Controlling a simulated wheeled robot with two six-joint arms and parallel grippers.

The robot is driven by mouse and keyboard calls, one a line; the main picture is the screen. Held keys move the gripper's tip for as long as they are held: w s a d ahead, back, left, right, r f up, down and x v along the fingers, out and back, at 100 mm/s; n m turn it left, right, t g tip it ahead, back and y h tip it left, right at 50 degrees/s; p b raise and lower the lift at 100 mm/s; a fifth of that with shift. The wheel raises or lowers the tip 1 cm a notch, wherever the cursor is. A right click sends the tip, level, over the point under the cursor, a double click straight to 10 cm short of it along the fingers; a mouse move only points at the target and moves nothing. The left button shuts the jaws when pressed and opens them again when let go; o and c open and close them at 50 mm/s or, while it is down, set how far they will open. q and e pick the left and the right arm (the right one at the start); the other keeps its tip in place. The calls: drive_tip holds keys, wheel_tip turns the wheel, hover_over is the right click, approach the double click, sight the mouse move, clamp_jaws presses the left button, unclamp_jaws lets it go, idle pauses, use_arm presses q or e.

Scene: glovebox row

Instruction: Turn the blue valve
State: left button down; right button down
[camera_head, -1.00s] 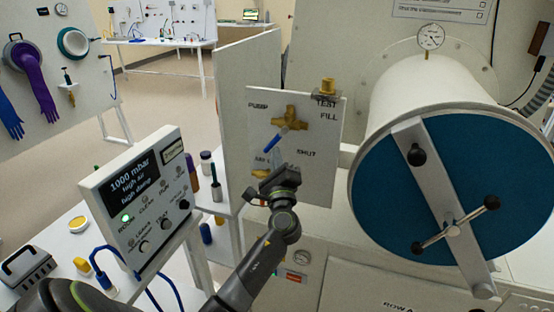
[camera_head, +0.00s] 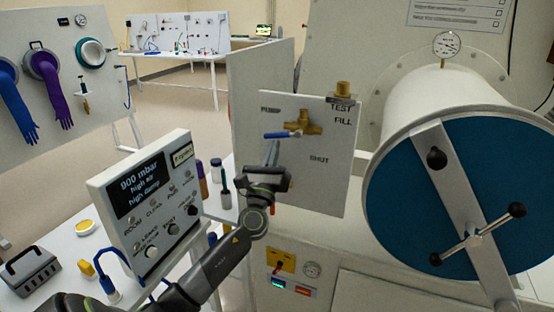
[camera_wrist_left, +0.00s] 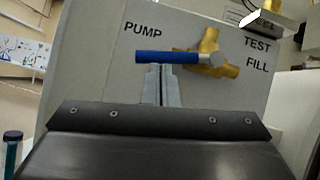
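The blue valve handle (camera_head: 282,134) lies about level on a brass valve body (camera_head: 312,122), on a white panel marked PUMP, TEST, FILL and SHUT. In the left wrist view the blue handle (camera_wrist_left: 170,57) points left from the brass body (camera_wrist_left: 212,50), just below the word PUMP. My left gripper (camera_head: 271,150) is below the handle, pointing up at it. In the wrist view its fingers (camera_wrist_left: 160,72) are together, with tips at the handle's lower edge and nothing seen between them. Whether they touch it, I cannot tell. My right gripper is out of view.
A control box (camera_head: 148,200) at left reads 900 mbar, high air, high damp. A large cylinder with a blue door (camera_head: 400,215) and crossbar stands close at right. A gauge (camera_head: 446,44) sits atop it. Bottles stand behind the control box.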

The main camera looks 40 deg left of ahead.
use_arm(q)
drive_tip(key=shift+a+r+m+t+h, duration=0.2)
drive_tip(key=shift+m+h, duration=0.25)
drive_tip(key=shift+m, duration=0.3)
drive_tip(key=shift+a+r+m+t+h, duration=0.1)
drive_tip(key=shift+r+m+t+h, duration=0.1)
drive_tip(key=shift+m+h, duration=0.4)
drive_tip(key=shift+a+r+m+t+h, duration=0.1)
drive_tip(key=shift+r+m+h, duration=0.2)
drive_tip(key=shift+m, duration=0.55)
drive_tip(key=shift+s+f+h, duration=0.1)
drive_tip(key=shift+h, duration=0.15)
drive_tip(key=w+f+b+v, duration=0.1)
drive_tip(key=f+b+v, duration=0.1)
drive_tip(key=b+v, duration=0.6)
drive_tip(key=v, duration=0.4)
drive_tip(key=shift+f, duration=0.35)
